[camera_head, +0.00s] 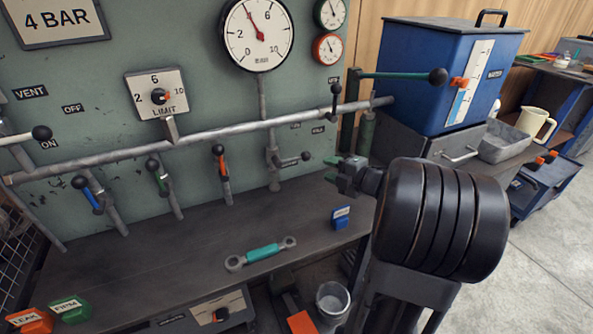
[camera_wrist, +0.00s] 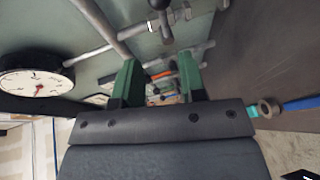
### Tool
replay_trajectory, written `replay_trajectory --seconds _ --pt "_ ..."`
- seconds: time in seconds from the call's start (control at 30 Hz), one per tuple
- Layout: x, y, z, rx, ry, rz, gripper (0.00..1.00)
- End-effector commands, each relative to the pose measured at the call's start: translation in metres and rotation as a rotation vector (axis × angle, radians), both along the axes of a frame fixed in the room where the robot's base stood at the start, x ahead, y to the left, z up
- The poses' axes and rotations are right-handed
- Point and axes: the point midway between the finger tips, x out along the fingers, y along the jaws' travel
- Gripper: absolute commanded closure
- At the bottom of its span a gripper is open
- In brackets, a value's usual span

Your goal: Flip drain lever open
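No readable label marks a drain lever. A grey lever with a black knob (camera_head: 305,156) sits low on the vertical pipe under the big gauge, pointing right. Another black-knobbed lever (camera_head: 335,92) stands upright on the sloping pipe.
The big gauge (camera_head: 257,34) reads near 4. A blue tank (camera_head: 450,75) stands right. A bucket (camera_head: 332,300) is below the bench. The bench between panel and wrench is clear.

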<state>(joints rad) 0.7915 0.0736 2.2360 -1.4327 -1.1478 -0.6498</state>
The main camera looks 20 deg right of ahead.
Motion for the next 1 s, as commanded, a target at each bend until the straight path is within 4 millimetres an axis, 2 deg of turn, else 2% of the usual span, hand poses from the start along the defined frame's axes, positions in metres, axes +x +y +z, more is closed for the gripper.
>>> replay_trajectory --seconds 0.17,0.5,0.7,1.0 --pt "0.014 0.008 -0.010 -0.004 -0.005 0.029 0.62" --pt "0.074 0.034 -0.022 -0.003 -0.005 0.028 0.62" --pt "0.101 0.044 -0.027 -0.003 -0.004 0.026 0.62" --pt "0.120 0.052 -0.029 -0.003 -0.005 0.024 0.62"
